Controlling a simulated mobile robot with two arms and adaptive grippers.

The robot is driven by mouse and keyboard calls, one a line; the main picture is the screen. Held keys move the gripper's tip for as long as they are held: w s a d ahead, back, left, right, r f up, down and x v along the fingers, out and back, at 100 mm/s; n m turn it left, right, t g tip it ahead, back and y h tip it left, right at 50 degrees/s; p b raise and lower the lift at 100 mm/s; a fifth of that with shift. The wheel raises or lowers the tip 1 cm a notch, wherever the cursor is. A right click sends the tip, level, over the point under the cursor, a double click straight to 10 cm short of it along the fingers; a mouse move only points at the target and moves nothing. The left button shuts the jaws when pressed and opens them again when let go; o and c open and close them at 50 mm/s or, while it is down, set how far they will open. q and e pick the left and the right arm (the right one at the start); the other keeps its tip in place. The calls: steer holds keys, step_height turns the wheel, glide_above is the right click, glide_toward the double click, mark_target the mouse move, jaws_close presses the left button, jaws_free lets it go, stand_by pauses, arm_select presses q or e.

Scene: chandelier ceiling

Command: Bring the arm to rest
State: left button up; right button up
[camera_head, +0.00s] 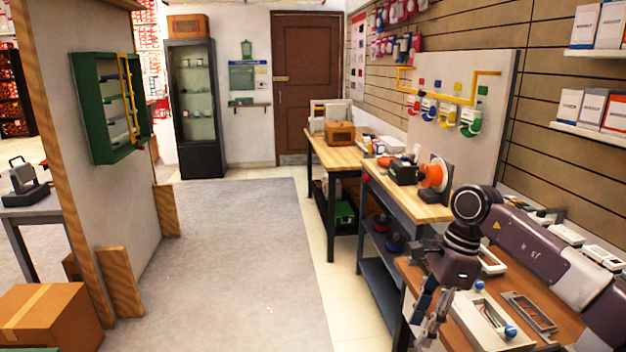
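My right arm (540,250) comes in from the right edge and bends down at a dark, rounded joint. My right gripper (428,318) points downward at the front left edge of the near wooden workbench (405,275). Its fingers are small and dark against the bench side, so I cannot tell whether they are apart or closed. I see no object clearly held in it. My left arm and gripper are not in view.
On the near bench, a light panel with blue knobs (490,318) and a grey frame (530,312) lie close to the gripper. An orange device (435,175) stands on the bench behind. A cardboard box (48,315) is at lower left. The grey floor (235,260) is clear.

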steer(key=w+a+f+m+t+y, duration=0.1)
steer(key=w+a+f+m+y, duration=0.1)
steer(key=a+f+m+y, duration=0.55)
steer(key=w+a+f+m+t+y, duration=0.1)
steer(key=a+f+m+t+y, duration=0.2)
steer(key=a, duration=0.8)
steer(key=w+d+f+m+t+h, duration=0.15)
steer(key=d+f+m+t, duration=0.3)
steer(key=f+m, duration=0.65)
steer(key=d+f+m+t+h, duration=0.3)
steer(key=d+f+m+t, duration=0.15)
steer(key=f+m, duration=0.6)
steer(key=s+d+f+m+g+h, duration=0.2)
steer(key=s+d+f+m+h, duration=0.3)
steer(key=s+f, duration=0.55)
steer(key=s+d+f+m+g+h, duration=0.15)
steer(key=s+d+f+m, duration=0.35)
steer(key=s+f, duration=0.55)
steer(key=s+f+m+g, duration=0.2)
steer(key=s+f+m, duration=0.1)
steer(key=s, duration=0.8)
steer(key=s+f+m+g+h, duration=0.1)
steer(key=s+f+m+g, duration=0.2)
steer(key=s, duration=0.8)
steer(key=s+d+f+m+g+h, duration=0.1)
steer(key=s+f+m+g, duration=0.1)
steer(key=s+f, duration=0.4)
steer(key=s, duration=0.5)
steer(key=shift+s+f+m, duration=0.35)
steer(key=shift+f+m, duration=0.05)
